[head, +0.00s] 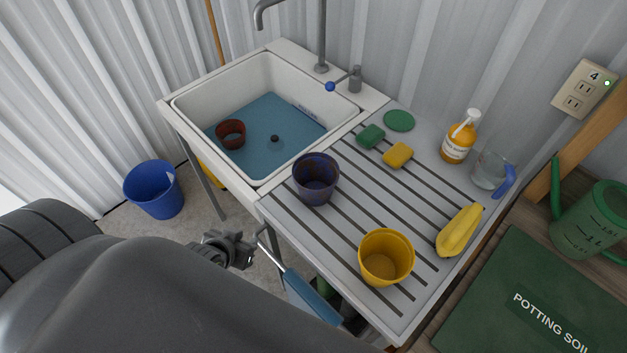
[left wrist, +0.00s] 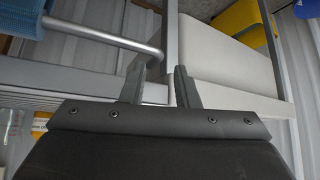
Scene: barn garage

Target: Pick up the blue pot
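The blue pot (head: 316,184), dark blue with a purplish tint, stands upright on the ribbed drainboard (head: 345,240) just right of the sink in the head view. My left gripper (head: 243,248) is in front of the counter edge, left of the pot, lower than it and apart from it. In the left wrist view my left gripper (left wrist: 159,70) shows two fingers with a clear gap and nothing between them. I cannot make out the pot in the left wrist view. My right gripper is not in view.
A yellow pot (head: 386,262), a yellow sponge (head: 398,155), a green sponge (head: 370,137) and a soap bottle (head: 459,136) stand around on the drainboard. The sink (head: 268,135) holds water and a brown pot (head: 231,134).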

